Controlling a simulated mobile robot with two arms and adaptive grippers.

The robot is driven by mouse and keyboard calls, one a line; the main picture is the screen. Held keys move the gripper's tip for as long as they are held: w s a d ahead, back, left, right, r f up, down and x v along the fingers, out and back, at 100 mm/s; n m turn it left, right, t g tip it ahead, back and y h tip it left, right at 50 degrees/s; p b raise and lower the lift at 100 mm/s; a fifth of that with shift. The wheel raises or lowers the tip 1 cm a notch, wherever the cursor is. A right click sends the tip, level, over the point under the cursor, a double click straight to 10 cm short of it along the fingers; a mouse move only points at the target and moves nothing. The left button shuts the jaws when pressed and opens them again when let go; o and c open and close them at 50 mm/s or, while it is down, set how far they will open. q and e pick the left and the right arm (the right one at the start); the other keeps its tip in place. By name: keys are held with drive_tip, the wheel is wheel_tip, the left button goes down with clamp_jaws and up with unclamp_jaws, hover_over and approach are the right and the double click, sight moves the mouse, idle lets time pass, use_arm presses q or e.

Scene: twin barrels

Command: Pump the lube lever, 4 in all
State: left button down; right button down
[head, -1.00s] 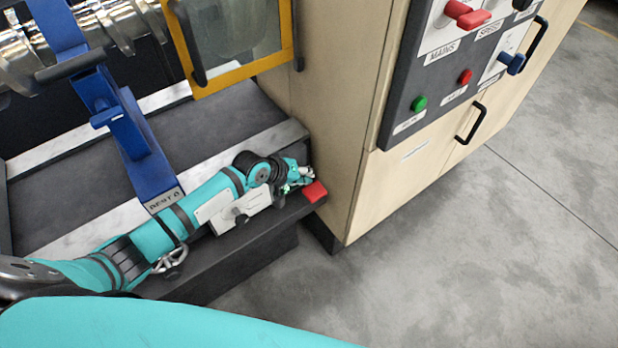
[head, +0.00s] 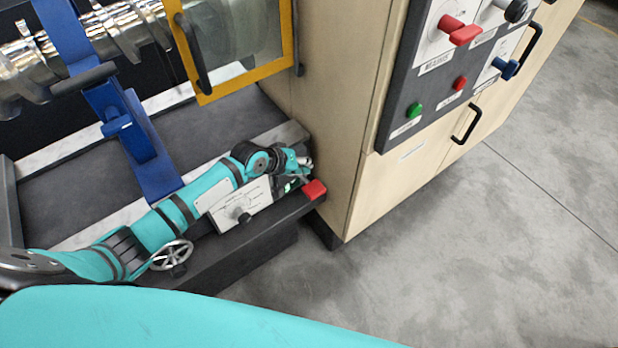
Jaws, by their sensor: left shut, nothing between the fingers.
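My left arm reaches in from the left, low along the front of the machine bed. Its gripper (head: 305,165) is shut and empty. It is just above and left of a red block (head: 315,190) at the right end of the dark front ledge. This red block may be the grip of the lube lever, but I cannot tell. I see no clear gap or contact between fingertips and block. No label for the lever is readable, and the arm hides part of the bed front. My right gripper is not in view.
A white plate with a dark knob (head: 241,215) and a handwheel (head: 172,256) sit close below my arm. A blue rest (head: 134,140) stands behind it. A beige cabinet (head: 345,140) with a switch panel rises at right. The grey floor (head: 450,250) is clear.

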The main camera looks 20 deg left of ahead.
sight(304, 178)
use_arm(q)
wheel_tip(304, 178, up, 3)
drive_tip(key=shift+w+a+r+p, duration=0.1)
drive_tip(key=shift+w+a+p, duration=0.05)
drive_tip(key=shift+p, duration=0.9)
